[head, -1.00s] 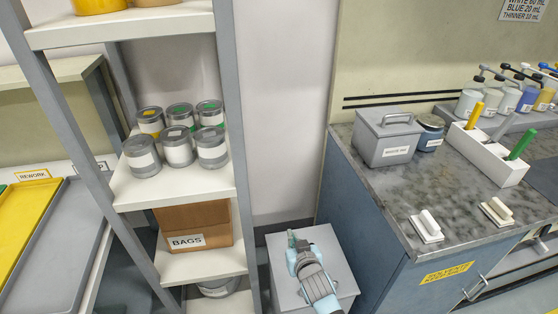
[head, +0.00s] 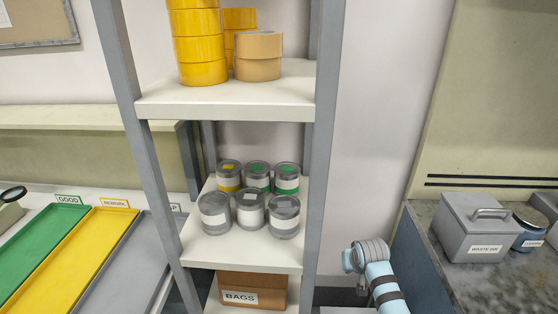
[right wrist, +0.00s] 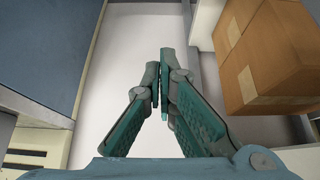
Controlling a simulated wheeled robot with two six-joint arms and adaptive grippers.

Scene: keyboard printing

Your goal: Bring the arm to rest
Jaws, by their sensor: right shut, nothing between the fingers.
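My right arm (head: 375,280) shows at the bottom of the head view, between the shelf rack and the blue cabinet. Its gripper fingers cannot be made out there. In the right wrist view my right gripper (right wrist: 161,80) is shut, its fingertips together with nothing between them. It hangs over a pale floor, clear of the blue cabinet on the left and a cardboard box on the right. My left arm and gripper are not in view.
The shelf rack (head: 160,107) holds tape rolls (head: 203,48), several cans (head: 250,210) and a BAGS box (head: 253,290). A waste ink bin (head: 480,228) stands on the counter at right. Green (head: 40,240) and yellow (head: 75,255) trays lie at left.

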